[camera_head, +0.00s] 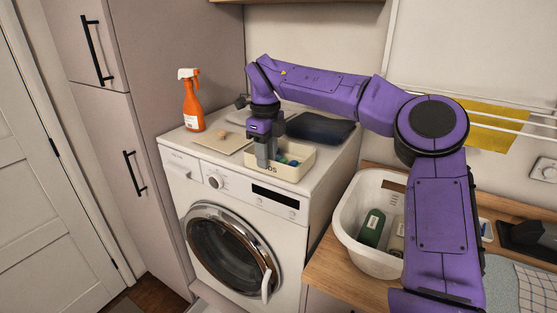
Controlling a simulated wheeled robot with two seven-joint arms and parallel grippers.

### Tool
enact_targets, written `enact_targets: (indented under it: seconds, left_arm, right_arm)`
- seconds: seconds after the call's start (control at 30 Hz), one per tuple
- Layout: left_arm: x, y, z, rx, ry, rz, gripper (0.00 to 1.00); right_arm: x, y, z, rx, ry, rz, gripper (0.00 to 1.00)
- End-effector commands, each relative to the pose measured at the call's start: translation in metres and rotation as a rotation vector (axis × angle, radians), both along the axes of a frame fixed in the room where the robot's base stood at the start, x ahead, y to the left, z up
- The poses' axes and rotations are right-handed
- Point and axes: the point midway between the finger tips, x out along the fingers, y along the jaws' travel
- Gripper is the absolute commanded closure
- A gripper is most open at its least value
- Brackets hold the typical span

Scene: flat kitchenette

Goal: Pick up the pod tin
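The pod tin (293,173) is a cream, open-topped box on top of the washing machine, near its front edge. Dark letters show on its front, partly covered, and green and blue pods (290,161) show inside. My purple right arm reaches over from the right. Its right gripper (263,161) points down at the left part of the tin, its grey fingers overlapping the tin's front left wall in the picture. I cannot tell whether the fingers are closed on that wall. My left gripper is out of view.
An orange spray bottle (193,103) and a flat beige board (222,143) are left of the tin on the washing machine (174,155). A dark folded item (320,128) lies behind it. A white basket (349,222) with bottles stands on the wooden counter (328,270) at right.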

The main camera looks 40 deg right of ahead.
Motion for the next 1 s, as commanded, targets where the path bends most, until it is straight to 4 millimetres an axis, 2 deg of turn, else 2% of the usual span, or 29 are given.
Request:
enact_targets:
  seconds: [0.13,0.33,0.37,0.43,0.47,0.83,1.0]
  left_arm:
    - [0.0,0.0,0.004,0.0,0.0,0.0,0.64]
    - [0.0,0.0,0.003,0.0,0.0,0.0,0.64]
    - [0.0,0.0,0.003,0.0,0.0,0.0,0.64]
    - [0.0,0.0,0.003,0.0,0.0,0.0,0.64]
    - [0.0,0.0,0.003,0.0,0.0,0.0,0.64]
    - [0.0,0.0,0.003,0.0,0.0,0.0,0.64]
    - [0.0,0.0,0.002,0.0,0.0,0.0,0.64]
  right_arm:
    - [-0.001,-0.001,-0.016,0.0,-0.001,-0.002,0.67]
    - [-0.001,-0.001,-0.018,0.0,-0.002,-0.003,0.67]
    - [-0.001,-0.001,-0.018,0.0,-0.002,-0.003,0.74]
    - [-0.001,-0.001,-0.018,0.0,-0.002,-0.003,0.96]
    - [-0.001,-0.001,-0.018,-0.001,-0.001,-0.003,1.0]
    - [0.0,-0.001,-0.016,-0.002,-0.003,-0.003,1.0]
    - [0.0,-0.001,-0.005,-0.003,-0.003,-0.004,1.0]
